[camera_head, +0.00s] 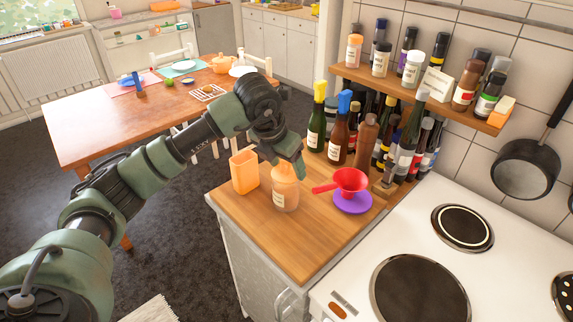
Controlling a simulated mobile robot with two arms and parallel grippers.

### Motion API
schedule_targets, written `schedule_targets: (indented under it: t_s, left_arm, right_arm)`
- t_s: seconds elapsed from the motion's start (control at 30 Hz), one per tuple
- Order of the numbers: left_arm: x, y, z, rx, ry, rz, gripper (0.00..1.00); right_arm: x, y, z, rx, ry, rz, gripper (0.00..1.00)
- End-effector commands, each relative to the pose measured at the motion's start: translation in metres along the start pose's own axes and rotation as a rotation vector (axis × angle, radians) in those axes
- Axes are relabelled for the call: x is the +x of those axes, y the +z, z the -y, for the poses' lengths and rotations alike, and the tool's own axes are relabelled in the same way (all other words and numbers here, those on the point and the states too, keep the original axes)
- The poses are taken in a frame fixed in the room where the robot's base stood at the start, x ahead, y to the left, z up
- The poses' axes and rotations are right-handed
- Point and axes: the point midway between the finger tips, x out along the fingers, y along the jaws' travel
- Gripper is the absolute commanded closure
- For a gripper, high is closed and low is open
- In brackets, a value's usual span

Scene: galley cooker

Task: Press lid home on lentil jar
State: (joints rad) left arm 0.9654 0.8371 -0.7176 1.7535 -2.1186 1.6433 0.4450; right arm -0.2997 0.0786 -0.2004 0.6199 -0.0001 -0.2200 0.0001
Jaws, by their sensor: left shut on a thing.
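The lentil jar (285,197), a squat orange-tinted jar with a pale label, stands upright on the wooden counter near its front left. Its orange lid (285,171) shows at the jar's top, partly behind my left gripper. My left gripper (297,165) reaches down from the upper left and is shut on the lid. The fingertips are small and partly hidden against it, and I cannot tell how fully the lid is seated. My right gripper is not in view.
An orange open container (244,171) stands close left of the jar. Several bottles crowd behind, under a shelf (420,97). The white hob (350,280) lies at front right.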

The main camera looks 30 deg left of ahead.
Motion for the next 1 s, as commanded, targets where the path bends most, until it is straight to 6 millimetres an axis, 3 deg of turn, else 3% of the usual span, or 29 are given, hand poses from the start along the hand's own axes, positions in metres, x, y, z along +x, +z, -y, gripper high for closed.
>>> schedule_targets:
  t_s: [0.27, 0.3, 0.4, 0.63, 0.67, 0.7, 1.0]
  left_arm:
    - [-0.0003, 0.0002, -0.0002, 0.000, 0.000, 0.000, 0.72]
    - [-0.0003, 0.0002, -0.0002, 0.000, 0.001, 0.000, 0.31]
    - [-0.0003, 0.0002, -0.0002, 0.000, 0.000, 0.000, 0.09]
    - [-0.0002, 0.0002, -0.0001, 0.000, 0.000, 0.000, 0.09]
    - [-0.0002, 0.0001, -0.0001, 0.000, 0.000, 0.000, 0.01]
    - [-0.0001, 0.0001, -0.0001, 0.000, 0.000, 0.000, 0.00]
    - [-0.0023, 0.0011, -0.0001, 0.000, 0.000, 0.000, 0.00]
  right_arm:
    - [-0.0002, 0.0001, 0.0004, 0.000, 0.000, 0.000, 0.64]
    - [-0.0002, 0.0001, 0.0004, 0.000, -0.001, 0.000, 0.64]
    - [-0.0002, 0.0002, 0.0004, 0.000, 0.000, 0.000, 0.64]
    - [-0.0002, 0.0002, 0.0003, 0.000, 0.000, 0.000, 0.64]
    - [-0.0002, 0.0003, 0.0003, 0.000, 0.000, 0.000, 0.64]
    - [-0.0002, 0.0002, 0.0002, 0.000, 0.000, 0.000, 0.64]
    - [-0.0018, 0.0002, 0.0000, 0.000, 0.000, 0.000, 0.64]
